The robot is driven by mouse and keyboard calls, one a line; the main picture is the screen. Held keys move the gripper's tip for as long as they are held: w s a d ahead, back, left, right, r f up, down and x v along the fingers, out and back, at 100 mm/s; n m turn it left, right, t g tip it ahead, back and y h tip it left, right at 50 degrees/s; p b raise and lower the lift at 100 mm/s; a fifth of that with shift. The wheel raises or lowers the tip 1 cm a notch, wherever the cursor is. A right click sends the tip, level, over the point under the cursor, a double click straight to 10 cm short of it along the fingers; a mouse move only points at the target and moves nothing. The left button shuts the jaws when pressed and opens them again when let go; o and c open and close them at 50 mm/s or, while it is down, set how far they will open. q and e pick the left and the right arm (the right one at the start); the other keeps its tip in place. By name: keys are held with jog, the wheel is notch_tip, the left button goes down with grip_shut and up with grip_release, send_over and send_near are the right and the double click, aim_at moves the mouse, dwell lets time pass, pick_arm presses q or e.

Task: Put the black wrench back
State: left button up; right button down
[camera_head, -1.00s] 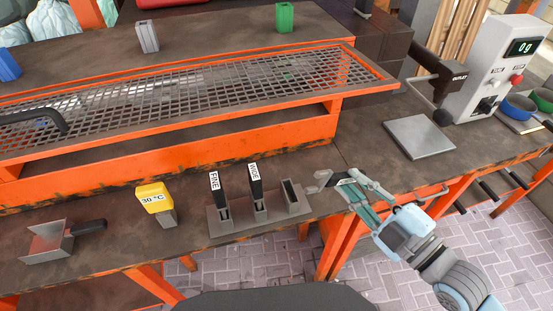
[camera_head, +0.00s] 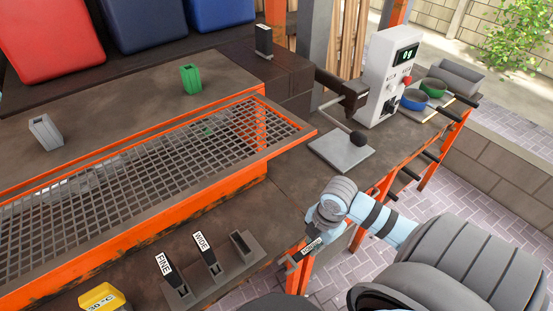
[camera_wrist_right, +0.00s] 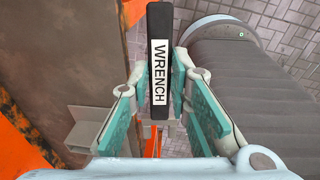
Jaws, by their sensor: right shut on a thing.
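My right gripper (camera_head: 308,246) is shut on the black wrench (camera_head: 313,244), which carries a white WRENCH label. In the right wrist view the wrench (camera_wrist_right: 159,30) stands between the teal-padded fingers of the gripper (camera_wrist_right: 160,112), its handle toward the top of the picture. The grey tool holder (camera_head: 228,280) stands near the table's front edge, left of the gripper. It holds the FINE tool (camera_head: 171,271) and the WIDE tool (camera_head: 206,247). Its right slot (camera_head: 243,242) is empty. The wrench is to the right of this slot and apart from it. My left gripper is out of view.
A yellow 30 °C block (camera_head: 102,299) is left of the holder. An orange-framed mesh rack (camera_head: 150,170) lies behind it. A grey plate (camera_head: 341,152) and a white scale machine (camera_head: 392,75) stand further back. The table edge runs beside the gripper.

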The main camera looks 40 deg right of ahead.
jog(key=s+d, duration=0.1)
jog(key=s, duration=0.1)
jog(key=g+b, duration=0.1)
send_over(284, 213)
jog(key=shift+s+a+h, duration=0.2)
jog(key=shift+s+h, duration=0.1)
jog(key=f, duration=0.3)
jog(key=shift+w+b, duration=0.25)
jog(key=shift+b, duration=0.15)
jog(key=shift+d+f, duration=0.1)
jog(key=shift+f, duration=0.05)
jog(key=c, duration=1.8)
grip_release()
jog(key=o, duration=0.3)
